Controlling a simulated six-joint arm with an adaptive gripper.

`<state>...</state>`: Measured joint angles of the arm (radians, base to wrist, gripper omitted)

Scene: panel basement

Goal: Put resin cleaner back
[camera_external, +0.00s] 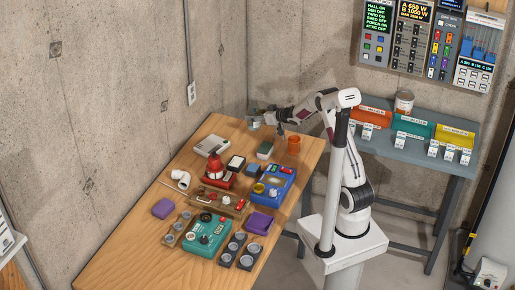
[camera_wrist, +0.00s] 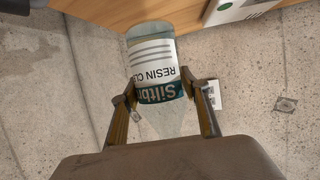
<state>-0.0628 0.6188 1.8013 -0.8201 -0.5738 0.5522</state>
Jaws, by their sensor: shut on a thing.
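The resin cleaner (camera_wrist: 152,52) is a clear container with a white and teal label reading "RESIN CL…", upside down in the wrist view. My gripper (camera_wrist: 163,92) is shut on it, one finger on each side. In the external view my gripper (camera_external: 271,117) is over the far end of the wooden table, near the wall corner. The resin cleaner shows there as a small pale shape (camera_external: 255,123) at the fingertips. I cannot tell whether its base touches the table.
The wooden table (camera_external: 130,236) carries an orange cup (camera_external: 293,144), a green-topped box (camera_external: 265,151), a red-topped item (camera_external: 215,168) and a blue case (camera_external: 274,184). A grey bench (camera_external: 387,145) with coloured bins and a can (camera_external: 404,101) stands right. Concrete walls are close behind my gripper.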

